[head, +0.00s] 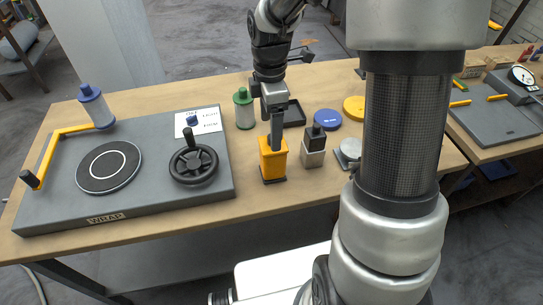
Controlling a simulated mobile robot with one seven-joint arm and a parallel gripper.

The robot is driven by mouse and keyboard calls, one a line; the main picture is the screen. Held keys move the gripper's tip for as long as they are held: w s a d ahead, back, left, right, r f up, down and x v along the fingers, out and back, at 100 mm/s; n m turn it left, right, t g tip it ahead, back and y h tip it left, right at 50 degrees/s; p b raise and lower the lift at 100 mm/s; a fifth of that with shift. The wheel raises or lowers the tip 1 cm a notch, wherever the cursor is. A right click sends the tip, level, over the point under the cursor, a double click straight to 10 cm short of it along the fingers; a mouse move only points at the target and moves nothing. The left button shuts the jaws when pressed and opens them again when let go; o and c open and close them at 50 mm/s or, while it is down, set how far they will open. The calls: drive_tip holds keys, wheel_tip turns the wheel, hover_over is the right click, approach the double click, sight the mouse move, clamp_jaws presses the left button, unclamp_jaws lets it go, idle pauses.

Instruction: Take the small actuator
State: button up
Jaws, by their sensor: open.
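My gripper (277,142) points down at the top of a yellow block-shaped unit (272,165) with a dark base, which stands upright on the wooden table (265,205). The fingers are seen edge-on and are at or around its upper part. I cannot tell whether they touch it. Just right of it stands a smaller unit with a black top and a pale lower body (313,157). No label shows which of the two is the small actuator.
Left is a grey fixture (130,195) with a round plate, handwheel and yellow lever. A green-capped cylinder (243,108), a dark tray (293,114), a blue disc (327,119) and a yellow disc (355,107) stand behind. My own arm hides the right part of the table.

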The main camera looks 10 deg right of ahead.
sight(273, 157)
wheel_tip(273, 157, down, 4)
drive_tip(key=shift+r, duration=0.25)
drive_tip(key=f, duration=0.5)
drive_tip(key=shift+s+d+f+b, duration=0.1)
drive_tip(key=shift+d+f+b, duration=0.05)
drive_tip(key=shift+d+b, duration=0.15)
drive_tip(key=shift+c, duration=0.4)
drive_tip(key=c, duration=1.8)
clamp_jaws()
